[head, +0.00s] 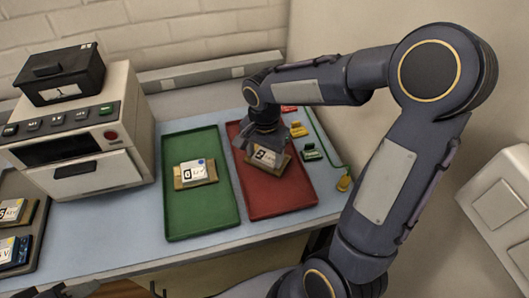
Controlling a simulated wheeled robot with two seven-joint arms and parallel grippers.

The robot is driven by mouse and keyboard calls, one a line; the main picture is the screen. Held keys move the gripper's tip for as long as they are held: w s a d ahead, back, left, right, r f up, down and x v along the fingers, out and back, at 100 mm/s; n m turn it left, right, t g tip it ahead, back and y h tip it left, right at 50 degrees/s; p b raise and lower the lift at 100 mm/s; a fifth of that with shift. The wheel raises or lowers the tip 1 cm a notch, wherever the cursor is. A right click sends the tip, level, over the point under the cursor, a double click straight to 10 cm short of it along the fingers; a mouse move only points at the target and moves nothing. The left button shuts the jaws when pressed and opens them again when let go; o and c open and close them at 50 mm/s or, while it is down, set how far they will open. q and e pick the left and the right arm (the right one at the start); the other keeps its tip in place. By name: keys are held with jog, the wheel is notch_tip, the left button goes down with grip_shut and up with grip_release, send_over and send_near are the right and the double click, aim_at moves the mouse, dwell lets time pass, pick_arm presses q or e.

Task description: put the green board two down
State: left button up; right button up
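A green tray (203,221) lies flat on the table, with a tan board (180,184) in it carrying a white label and a blue dot. A red tray (279,202) lies just to its right. A second tan board with a white label (267,156) is in or just over the red tray. My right gripper (261,143) points down at that board, its fingers close to or touching the board's far part. I cannot tell whether they grip it. No board that is itself green shows clearly.
A pale machine (125,133) with a black box (63,76) on top stands at the left. A dark tray (35,240) with more boards is at the left edge.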

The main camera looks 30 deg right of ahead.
aim_at(264, 157)
jog(key=shift+o, duration=1.2)
notch_tip(264, 157, up, 12)
jog(key=shift+r+p, duration=0.15)
jog(key=shift+p, duration=0.2)
